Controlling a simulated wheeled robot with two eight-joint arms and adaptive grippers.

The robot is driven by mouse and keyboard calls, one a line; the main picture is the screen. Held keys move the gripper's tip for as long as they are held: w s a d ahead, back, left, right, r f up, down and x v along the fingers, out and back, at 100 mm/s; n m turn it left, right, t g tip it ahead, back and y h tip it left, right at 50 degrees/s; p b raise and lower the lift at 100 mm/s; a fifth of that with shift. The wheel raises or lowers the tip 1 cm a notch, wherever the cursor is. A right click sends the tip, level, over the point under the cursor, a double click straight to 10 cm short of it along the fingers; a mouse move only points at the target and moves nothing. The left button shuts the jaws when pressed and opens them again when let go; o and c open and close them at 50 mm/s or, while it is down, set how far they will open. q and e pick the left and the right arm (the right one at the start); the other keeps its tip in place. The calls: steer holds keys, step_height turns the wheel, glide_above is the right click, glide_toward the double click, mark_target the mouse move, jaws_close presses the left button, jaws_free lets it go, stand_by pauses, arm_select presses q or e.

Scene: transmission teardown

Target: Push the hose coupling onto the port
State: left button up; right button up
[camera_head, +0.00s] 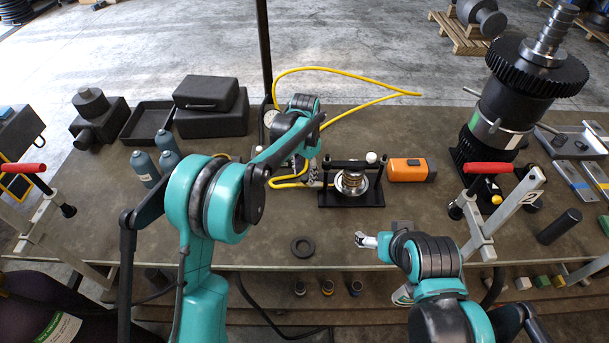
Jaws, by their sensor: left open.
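A yellow hose (289,184) curves across the bench, and its end runs to the left side of a black fixture. A small pale fitting (312,172), probably the hose coupling, is at that end. The fixture (350,198) has a crossbar over a brass and silver part (351,180). I cannot pick out the port clearly. My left gripper (309,166) is open beside the fixture's left side, close to the fitting; whether they touch is unclear. My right gripper (362,240) is over the bench in front of the fixture, apart from it, its jaws too small to read.
A black ring (303,246) lies in front. Grey bottles (168,150) and black cases (211,108) are at left. A large geared shaft assembly (508,105) and a red-handled clamp (488,205) stand at right.

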arm_select(q)
steer(key=shift+f, duration=0.45)
jaws_close()
steer(key=shift+d, duration=1.4)
steer(key=shift+c, duration=1.5)
jaws_free()
steer(key=o, duration=0.3)
steer(key=shift+d, duration=0.1)
